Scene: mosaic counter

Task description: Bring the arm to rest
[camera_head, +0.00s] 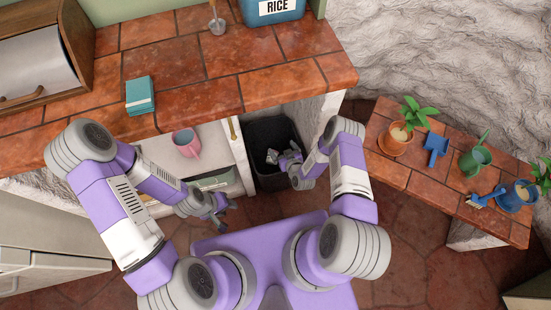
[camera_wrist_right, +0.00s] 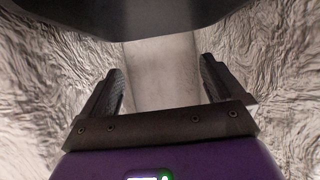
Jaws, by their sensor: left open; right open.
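My right gripper (camera_head: 271,157) is over the dark bin (camera_head: 262,128) in the gap at the counter's end. In the right wrist view its two fingers (camera_wrist_right: 162,88) stand apart with nothing between them. A dark curved edge fills the top of that view, and pale rough wall shows on both sides.
The tiled counter (camera_head: 190,60) carries a teal box (camera_head: 140,95), a rice canister (camera_head: 272,10) and a bread box (camera_head: 75,35). A low tiled bench (camera_head: 425,185) at right holds a potted plant (camera_head: 396,141) and blue garden things.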

